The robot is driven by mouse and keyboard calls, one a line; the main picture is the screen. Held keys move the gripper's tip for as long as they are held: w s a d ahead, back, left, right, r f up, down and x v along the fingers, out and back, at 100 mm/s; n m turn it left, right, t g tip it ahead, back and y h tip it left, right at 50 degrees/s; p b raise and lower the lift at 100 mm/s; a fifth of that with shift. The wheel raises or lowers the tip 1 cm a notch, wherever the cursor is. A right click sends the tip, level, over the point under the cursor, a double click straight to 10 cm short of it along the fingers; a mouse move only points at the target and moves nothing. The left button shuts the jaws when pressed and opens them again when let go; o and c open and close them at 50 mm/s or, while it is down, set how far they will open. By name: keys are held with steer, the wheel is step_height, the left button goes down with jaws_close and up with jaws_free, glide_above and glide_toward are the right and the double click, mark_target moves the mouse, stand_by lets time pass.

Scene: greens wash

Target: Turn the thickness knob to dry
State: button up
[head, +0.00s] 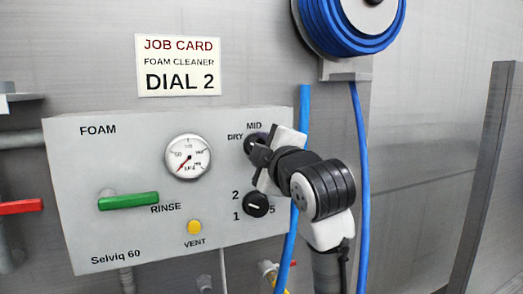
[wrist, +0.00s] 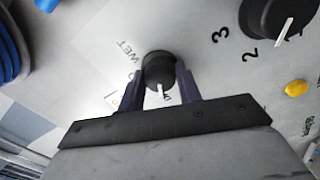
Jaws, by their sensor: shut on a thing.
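The thickness knob is a round black knob (wrist: 158,68) with a white pointer line. It stands between my two fingers in the wrist view, with a finger against each side. The pointer aims toward the bottom of that view, at letters partly hidden by the hand. The WET label (wrist: 127,48) is at its upper left. In the head view my gripper (head: 259,150) is at the knob (head: 250,139), mostly covering it. The DRY label (head: 235,136) is just left of it and the MID label (head: 254,126) above.
Below the knob sits a numbered black dial (head: 256,204). The panel also holds a pressure gauge (head: 188,157), a green handle (head: 128,201) and a yellow vent button (head: 194,227). A blue hose (head: 361,150) hangs at the right. A job card (head: 179,65) reads DIAL 2.

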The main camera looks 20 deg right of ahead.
steer(key=shift+r, duration=0.1)
steer(key=o, duration=1)
steer(key=s+b, duration=0.3)
steer(key=s, duration=1)
steer(key=shift+s+f+b, duration=0.3)
steer(key=shift+s+b, duration=0.1)
